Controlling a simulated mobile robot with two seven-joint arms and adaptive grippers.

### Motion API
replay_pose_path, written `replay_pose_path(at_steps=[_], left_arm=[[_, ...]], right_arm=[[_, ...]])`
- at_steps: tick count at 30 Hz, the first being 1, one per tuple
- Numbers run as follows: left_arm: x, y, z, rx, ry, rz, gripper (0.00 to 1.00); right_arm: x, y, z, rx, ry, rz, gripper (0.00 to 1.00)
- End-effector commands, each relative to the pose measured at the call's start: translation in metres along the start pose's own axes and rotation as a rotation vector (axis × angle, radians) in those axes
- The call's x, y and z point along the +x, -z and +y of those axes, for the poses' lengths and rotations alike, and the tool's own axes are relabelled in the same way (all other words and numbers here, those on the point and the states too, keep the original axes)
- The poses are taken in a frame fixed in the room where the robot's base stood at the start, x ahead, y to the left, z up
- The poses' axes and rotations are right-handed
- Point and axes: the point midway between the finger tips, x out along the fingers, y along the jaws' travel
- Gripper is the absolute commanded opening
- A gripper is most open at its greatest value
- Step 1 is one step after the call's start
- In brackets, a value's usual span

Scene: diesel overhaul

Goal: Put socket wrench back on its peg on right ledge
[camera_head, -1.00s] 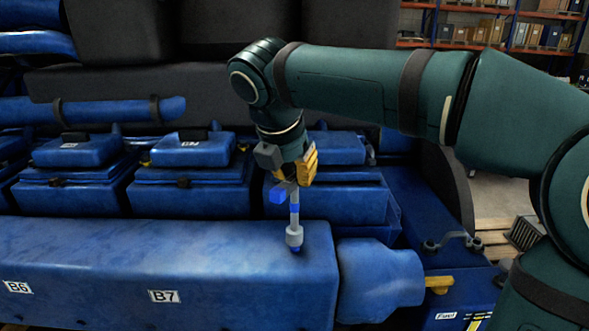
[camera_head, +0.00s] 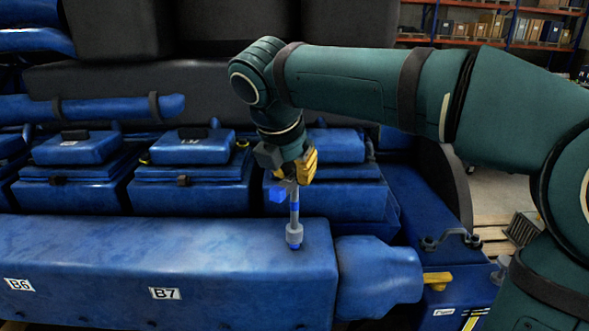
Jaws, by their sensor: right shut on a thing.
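The socket wrench (camera_head: 294,213) is a grey shaft with blue parts and a grey socket at its lower end. It hangs upright from my right gripper (camera_head: 294,180), which is shut on its upper part. The socket end is at the top of the long blue engine housing (camera_head: 230,260), near its right end; I cannot tell whether it touches. The right ledge and its peg cannot be made out. My left gripper is not in view.
Blue covers (camera_head: 190,150) line the engine behind the housing. A blue rounded cylinder (camera_head: 375,278) with a yellow stub (camera_head: 437,279) is at the housing's right end. Shelves with boxes (camera_head: 490,25) stand far behind.

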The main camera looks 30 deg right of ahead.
Motion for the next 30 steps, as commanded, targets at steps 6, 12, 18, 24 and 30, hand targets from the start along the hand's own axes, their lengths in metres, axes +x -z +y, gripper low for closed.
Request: replay_pose_path(at_steps=[6,12,18,24,30], left_arm=[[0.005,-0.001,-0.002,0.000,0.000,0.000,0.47],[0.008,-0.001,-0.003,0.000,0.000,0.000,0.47],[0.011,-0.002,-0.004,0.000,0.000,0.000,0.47],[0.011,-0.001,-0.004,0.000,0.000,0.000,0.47],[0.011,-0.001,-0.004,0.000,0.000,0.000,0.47]], right_arm=[[0.008,0.003,0.000,0.001,0.000,-0.001,0.00],[0.014,0.006,0.000,0.001,0.000,-0.001,0.00],[0.020,0.009,0.000,0.001,-0.001,-0.001,0.00],[0.019,0.008,0.000,0.001,0.000,-0.001,0.42],[0.019,0.009,0.000,0.000,0.001,0.000,0.80]])
